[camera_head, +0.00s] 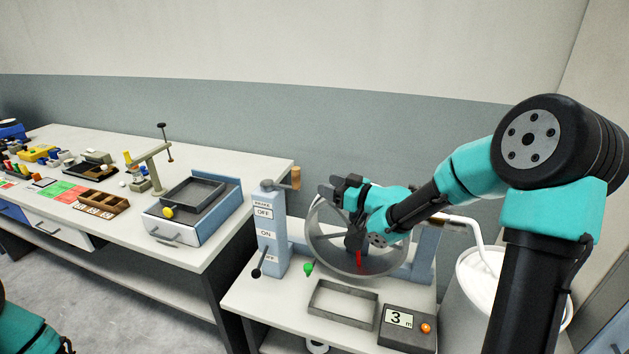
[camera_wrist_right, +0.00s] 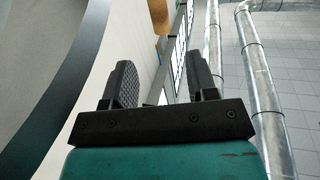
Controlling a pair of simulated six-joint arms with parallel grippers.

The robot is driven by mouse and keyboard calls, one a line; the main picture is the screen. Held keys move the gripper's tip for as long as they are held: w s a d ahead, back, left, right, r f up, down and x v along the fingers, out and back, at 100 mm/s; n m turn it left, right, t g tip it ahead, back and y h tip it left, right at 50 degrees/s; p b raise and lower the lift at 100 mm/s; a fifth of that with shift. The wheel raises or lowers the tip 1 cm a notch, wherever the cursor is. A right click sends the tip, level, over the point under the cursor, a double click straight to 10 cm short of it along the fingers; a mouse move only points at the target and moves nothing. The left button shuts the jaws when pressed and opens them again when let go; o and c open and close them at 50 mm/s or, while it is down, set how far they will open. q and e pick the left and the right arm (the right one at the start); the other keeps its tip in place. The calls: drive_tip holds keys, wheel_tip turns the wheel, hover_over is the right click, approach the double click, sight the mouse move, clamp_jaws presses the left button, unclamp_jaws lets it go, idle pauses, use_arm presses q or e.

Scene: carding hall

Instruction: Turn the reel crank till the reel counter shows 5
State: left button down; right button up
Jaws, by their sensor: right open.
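The reel (camera_head: 318,255) is a grey drum between two blue-grey posts on the right-hand bench, partly hidden behind my right gripper and arm. The wooden crank handle (camera_head: 295,178) sticks out at the top of the left post. It seems to show as a tan piece at the top of the wrist view (camera_wrist_right: 158,15). My right gripper (camera_head: 338,188) is in front of the reel's upper part, to the right of the handle. Its jaws (camera_wrist_right: 160,85) are open with nothing between them. The reel counter (camera_head: 400,318) reads 3 m. My left gripper is out of view.
The left post bears a brake panel (camera_head: 265,213) marked OFF and ON, with a black-knobbed lever (camera_head: 256,273) low down. An empty grey frame (camera_head: 343,304) lies before the reel. A white bin (camera_head: 470,262) stands right. Another bench (camera_head: 215,154) holds a drawer box and small items.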

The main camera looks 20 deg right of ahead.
drive_tip(key=shift+v, duration=1.9)
